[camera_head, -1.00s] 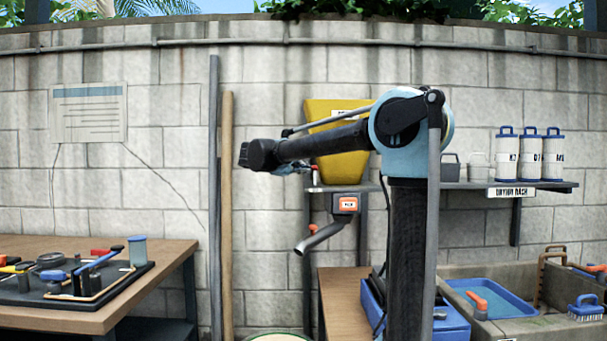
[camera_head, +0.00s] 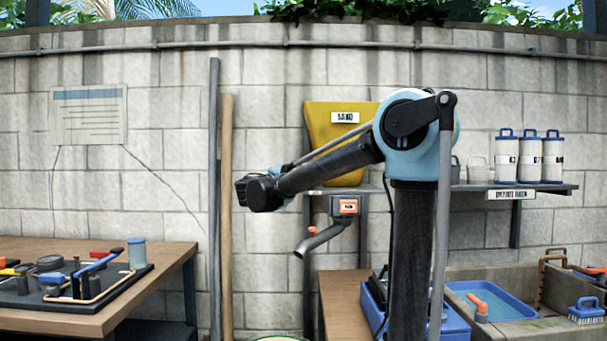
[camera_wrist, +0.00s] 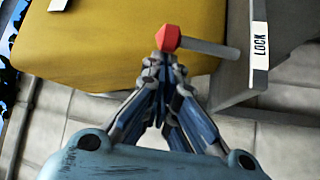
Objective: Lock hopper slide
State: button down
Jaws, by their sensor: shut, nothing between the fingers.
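The yellow sand hopper (camera_head: 330,115) hangs on the wall behind my arm, and it fills the top of the wrist view (camera_wrist: 110,50). In the wrist view a grey slide rod (camera_wrist: 212,47) with a red knob (camera_wrist: 168,38) sticks out leftward in front of the hopper. A white "LOCK" label (camera_wrist: 260,50) stands at the right of the rod. My gripper (camera_wrist: 164,62) is shut and empty, its fingertips just below the red knob; I cannot tell whether they touch it. In the head view my arm hides the knob and the gripper.
A shelf (camera_head: 545,187) with white canisters is at right, above a stone sink (camera_head: 530,325). A workbench (camera_head: 160,285) with tools stands at left. Two poles (camera_head: 227,200) lean on the wall.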

jog(key=shift+s, duration=0.1)
jog(key=v, duration=1.1)
jog(key=shift+s+a, duration=0.2)
jog(key=shift+a, duration=0.15)
jog(key=shift+f, duration=0.1)
